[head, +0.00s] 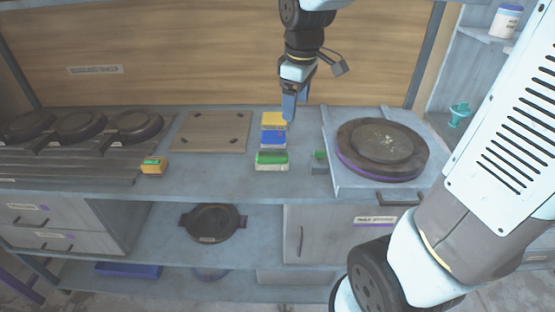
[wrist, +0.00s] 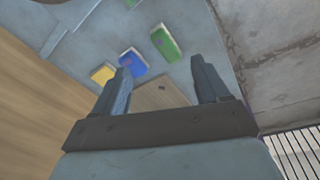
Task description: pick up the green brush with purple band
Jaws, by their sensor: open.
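The green brush (head: 271,157) lies on the bench near its front edge, in front of a blue block-shaped brush (head: 273,138) and a yellow one (head: 274,119). It has a pale underside; I cannot make out a purple band on it. In the wrist view the green brush (wrist: 166,42) is at the top, beyond the fingers, with the blue brush (wrist: 133,62) and yellow brush (wrist: 103,73) to its left. My gripper (head: 294,106) is open and empty, above the bench beside the yellow and blue brushes. Its spread fingers also show in the wrist view (wrist: 161,70).
A yellow-and-green block (head: 153,166) lies at left, near dark round plates (head: 135,125). A brown board (head: 211,132) lies behind. The bench front between is clear.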

